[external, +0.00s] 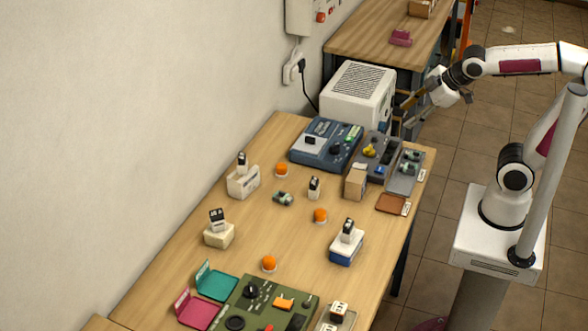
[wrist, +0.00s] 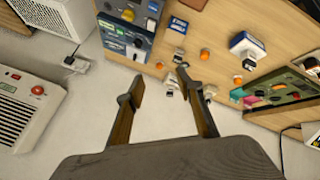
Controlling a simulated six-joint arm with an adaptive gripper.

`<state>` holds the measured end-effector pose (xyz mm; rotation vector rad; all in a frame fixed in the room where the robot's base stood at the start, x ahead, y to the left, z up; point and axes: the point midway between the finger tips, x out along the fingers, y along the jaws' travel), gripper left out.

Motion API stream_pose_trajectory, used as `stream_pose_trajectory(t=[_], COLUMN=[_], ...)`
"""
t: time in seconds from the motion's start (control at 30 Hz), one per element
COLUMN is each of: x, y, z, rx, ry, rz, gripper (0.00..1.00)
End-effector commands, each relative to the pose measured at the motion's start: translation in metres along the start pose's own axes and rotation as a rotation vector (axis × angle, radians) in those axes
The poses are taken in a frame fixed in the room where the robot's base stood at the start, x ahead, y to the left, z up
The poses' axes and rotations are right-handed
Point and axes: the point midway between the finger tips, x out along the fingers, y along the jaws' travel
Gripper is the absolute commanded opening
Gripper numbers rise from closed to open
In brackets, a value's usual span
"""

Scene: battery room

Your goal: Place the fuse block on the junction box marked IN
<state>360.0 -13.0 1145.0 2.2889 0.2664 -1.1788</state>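I cannot tell for certain which piece is the fuse block. A small black-and-white block (external: 314,188) stands alone mid-table. Similar blocks stand on a cream box (external: 243,184) at the back left, a second cream box (external: 219,236) nearer the front, and a blue-and-white box (external: 346,249) on the right. The blue-and-white box also shows in the wrist view (wrist: 247,47). The IN marking is too small to read. My gripper (external: 406,114) is beyond the table's back right edge, away from these boxes. In the wrist view its fingers (wrist: 160,76) are apart and empty.
Blue (external: 325,147) and green (external: 270,306) control panels stand at the back and front. A white vented unit (external: 357,94) is close beside my gripper. A cardboard box (external: 355,183), a grey tray (external: 404,176) and several orange domes (external: 320,216) are on the table.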

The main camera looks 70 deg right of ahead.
Motion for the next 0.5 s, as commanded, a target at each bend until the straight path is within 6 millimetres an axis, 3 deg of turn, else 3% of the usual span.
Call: stream_pose_trajectory(t=[0.3, 0.5], x=[-0.034, -0.043], y=[-0.046, -0.066], z=[0.063, 0.084], rx=[0.405, 0.55], ry=[-0.079, -0.115], rz=[-0.077, -0.106], gripper=[0.37, 0.37])
